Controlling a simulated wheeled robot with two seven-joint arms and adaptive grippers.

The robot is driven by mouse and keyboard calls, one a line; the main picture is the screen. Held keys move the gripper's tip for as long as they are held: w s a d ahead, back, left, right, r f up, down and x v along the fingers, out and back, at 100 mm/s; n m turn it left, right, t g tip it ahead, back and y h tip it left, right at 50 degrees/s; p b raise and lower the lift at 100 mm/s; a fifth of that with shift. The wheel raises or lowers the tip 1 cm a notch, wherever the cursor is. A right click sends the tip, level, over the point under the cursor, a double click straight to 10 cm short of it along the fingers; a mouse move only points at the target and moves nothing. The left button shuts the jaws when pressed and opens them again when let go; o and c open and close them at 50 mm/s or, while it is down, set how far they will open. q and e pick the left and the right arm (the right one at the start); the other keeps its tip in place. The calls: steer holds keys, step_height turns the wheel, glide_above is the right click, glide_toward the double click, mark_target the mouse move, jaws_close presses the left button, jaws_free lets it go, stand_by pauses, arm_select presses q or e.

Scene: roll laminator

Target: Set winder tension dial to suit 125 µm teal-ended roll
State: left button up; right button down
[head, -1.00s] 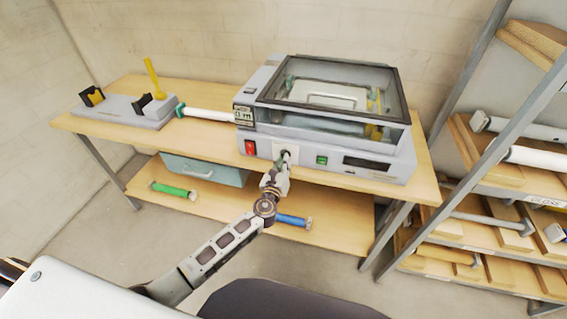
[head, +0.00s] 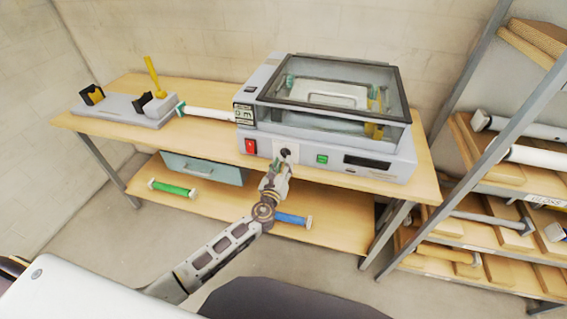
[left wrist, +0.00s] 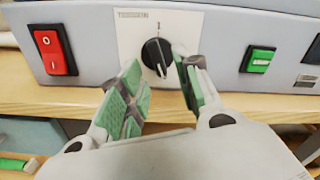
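The laminator (head: 330,155) stands on the bench with its clear lid down. A white roll with a teal end (head: 205,114) lies on the bench left of the laminator. My right gripper is not in view.
A red power switch (left wrist: 54,50) is left of the dial and a green button (left wrist: 260,60) is right of it. A grey stand (head: 125,108) with a yellow handle is at the bench's left. Green and blue rolls lie on the lower shelf. A rack (head: 500,170) stands at right.

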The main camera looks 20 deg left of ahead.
arm_select(q)
steer(key=s, duration=1)
stand_by(0.9)
